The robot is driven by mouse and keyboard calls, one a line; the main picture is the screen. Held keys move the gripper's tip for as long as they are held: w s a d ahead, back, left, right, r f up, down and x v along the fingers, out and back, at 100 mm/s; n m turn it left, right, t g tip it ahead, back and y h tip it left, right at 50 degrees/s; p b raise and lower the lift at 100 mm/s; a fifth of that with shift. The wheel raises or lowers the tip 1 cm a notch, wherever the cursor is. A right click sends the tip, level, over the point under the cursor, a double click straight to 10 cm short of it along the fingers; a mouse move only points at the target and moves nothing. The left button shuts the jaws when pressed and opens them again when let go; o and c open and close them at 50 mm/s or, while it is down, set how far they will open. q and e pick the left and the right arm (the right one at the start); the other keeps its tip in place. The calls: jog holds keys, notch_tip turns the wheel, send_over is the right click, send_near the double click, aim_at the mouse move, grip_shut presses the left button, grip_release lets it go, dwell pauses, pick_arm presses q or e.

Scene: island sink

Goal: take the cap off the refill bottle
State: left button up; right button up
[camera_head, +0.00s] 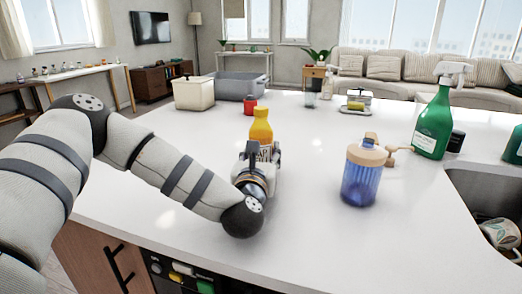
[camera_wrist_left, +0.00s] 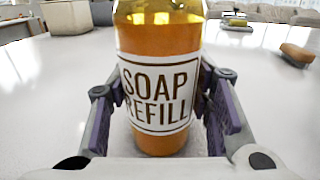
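The refill bottle (camera_head: 262,130), filled with amber liquid, stands upright on the white counter. Its orange top (camera_head: 262,112) shows in the head view; the cap is out of frame in the left wrist view. A white "SOAP REFILL" label faces the left wrist camera on the bottle (camera_wrist_left: 160,95). My left gripper (camera_head: 262,156) is low on the bottle, one finger on each side. In the left wrist view the fingertips of the left gripper (camera_wrist_left: 161,85) meet the bottle's sides, so it looks shut on it. My right gripper is not in view.
A blue ribbed container with a tan pump top (camera_head: 361,178) stands to the right. A green spray bottle (camera_head: 432,125) is farther right, beside the sink (camera_head: 480,190). A red item (camera_head: 250,104), cream canister (camera_head: 194,93) and grey bin (camera_head: 238,85) are behind. The front counter is clear.

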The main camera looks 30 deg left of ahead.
aim_at(269, 129)
pick_arm(q)
jog(key=shift+c, duration=0.4)
notch_tip(269, 129, up, 3)
jog(key=shift+r, duration=0.1)
jog(key=d+r, duration=0.1)
jog(key=s+d+r, duration=0.1)
jog(key=d+r, duration=0.1)
jog(key=r, duration=0.1)
jog(key=shift+s, duration=0.4)
jog(key=s+d+r, duration=0.5)
jog(key=d, duration=0.4)
jog(key=shift+s+r, duration=0.4)
